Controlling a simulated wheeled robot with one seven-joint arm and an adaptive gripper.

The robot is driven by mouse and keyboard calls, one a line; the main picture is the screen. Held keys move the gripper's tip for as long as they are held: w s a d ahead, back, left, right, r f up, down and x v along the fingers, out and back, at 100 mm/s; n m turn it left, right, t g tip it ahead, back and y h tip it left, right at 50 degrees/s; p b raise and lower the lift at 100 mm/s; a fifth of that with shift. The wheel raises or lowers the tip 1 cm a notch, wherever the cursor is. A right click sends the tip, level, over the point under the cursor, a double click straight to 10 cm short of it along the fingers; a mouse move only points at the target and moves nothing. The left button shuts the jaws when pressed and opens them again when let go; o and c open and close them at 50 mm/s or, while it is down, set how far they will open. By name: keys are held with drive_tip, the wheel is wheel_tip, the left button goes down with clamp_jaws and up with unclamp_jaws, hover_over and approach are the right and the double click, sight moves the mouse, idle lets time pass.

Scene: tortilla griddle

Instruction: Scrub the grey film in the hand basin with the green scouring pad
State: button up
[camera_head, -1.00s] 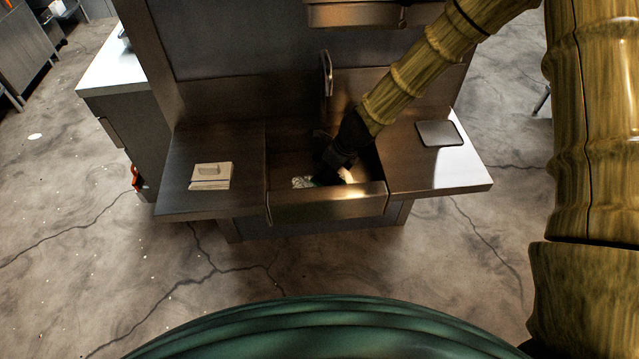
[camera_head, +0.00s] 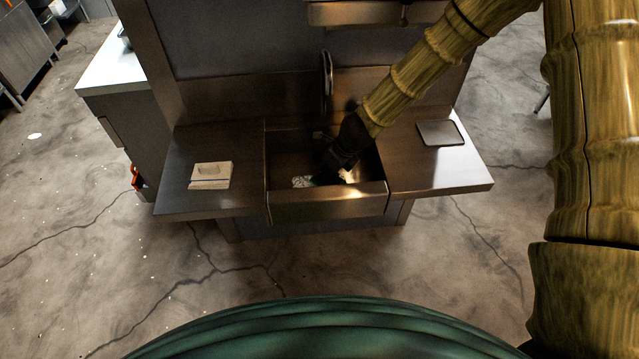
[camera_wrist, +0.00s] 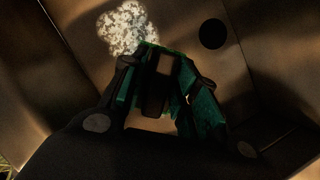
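The hand basin (camera_head: 328,205) is a steel sink set between two counters. The grey film (camera_wrist: 127,27) is a pale, mottled patch on the basin floor at the upper left of the wrist view; part of it shows in the head view (camera_head: 301,181). My gripper (camera_wrist: 158,82) is down inside the basin, right of the film in the head view. Its fingers are closed around a dark block with green edges, which looks like the green scouring pad (camera_wrist: 150,45). The pad's edge lies beside the film's lower right. Its underside and contact with the floor are hidden.
The round dark drain (camera_wrist: 213,33) is right of the film in the wrist view. The faucet (camera_head: 327,72) rises behind the basin. A pale block (camera_head: 211,175) lies on the left counter, and a flat grey plate (camera_head: 440,133) on the right counter. Basin walls are close around my gripper.

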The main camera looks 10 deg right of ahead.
drive_tip(key=shift+f, duration=0.25)
clamp_jaws()
drive_tip(key=shift+r, duration=0.15)
drive_tip(key=shift+r+p, duration=2.2)
drive_tip(key=shift+r, duration=0.2)
